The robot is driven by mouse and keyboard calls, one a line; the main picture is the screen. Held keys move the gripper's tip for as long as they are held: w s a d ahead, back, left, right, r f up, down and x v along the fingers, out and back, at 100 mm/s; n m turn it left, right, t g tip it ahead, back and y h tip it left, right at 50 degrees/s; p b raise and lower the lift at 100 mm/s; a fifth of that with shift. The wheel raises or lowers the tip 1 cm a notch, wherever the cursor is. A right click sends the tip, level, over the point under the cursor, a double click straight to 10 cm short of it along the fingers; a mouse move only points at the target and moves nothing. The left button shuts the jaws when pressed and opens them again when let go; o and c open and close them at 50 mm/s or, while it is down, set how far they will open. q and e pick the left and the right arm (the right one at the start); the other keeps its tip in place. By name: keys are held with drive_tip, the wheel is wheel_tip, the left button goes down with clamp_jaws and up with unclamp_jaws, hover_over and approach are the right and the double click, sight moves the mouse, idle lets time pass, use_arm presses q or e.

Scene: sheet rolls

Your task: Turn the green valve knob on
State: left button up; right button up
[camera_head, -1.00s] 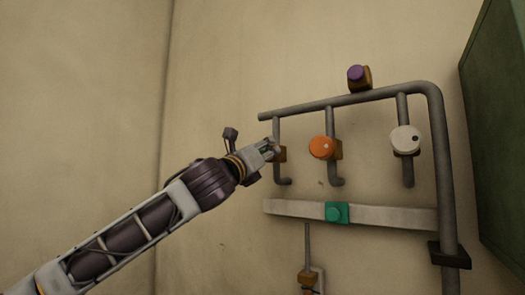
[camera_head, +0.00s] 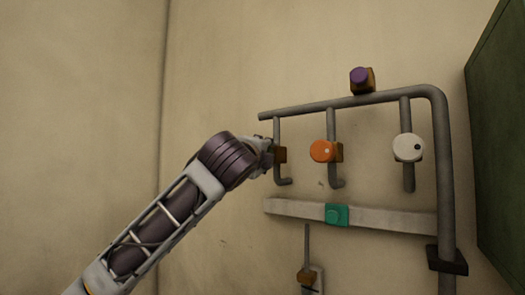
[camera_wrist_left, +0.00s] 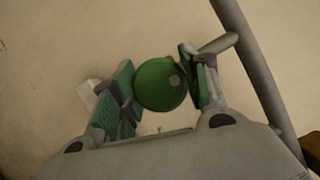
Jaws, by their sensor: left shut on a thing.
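The green valve knob (camera_wrist_left: 160,84) is round with a small pale dot on its right part. In the left wrist view it sits between the two green-padded fingers of my left gripper (camera_wrist_left: 162,88), which is shut on it. In the head view my left gripper (camera_head: 266,152) is at the leftmost short pipe, mostly behind my own wrist. The green knob is hidden there; only its brown valve body (camera_head: 281,155) shows. My right gripper is in neither view.
To the right are an orange knob (camera_head: 322,151), a white knob (camera_head: 408,148) and a purple knob (camera_head: 360,75) on grey pipes (camera_head: 350,101). A pale bar (camera_head: 385,217) with a teal block (camera_head: 337,215) runs below. A dark green cabinet (camera_head: 498,150) stands at the right edge.

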use_arm(q)
drive_tip(key=shift+n, duration=0.7)
drive_tip(key=shift+g, duration=0.3)
drive_tip(key=o, duration=1)
drive_tip(key=shift+s, duration=0.1)
drive_tip(key=v, duration=1.1)
drive_tip(key=shift+s+a, duration=0.1)
drive_tip(key=shift+s, duration=0.3)
drive_tip(key=shift+f, duration=0.15)
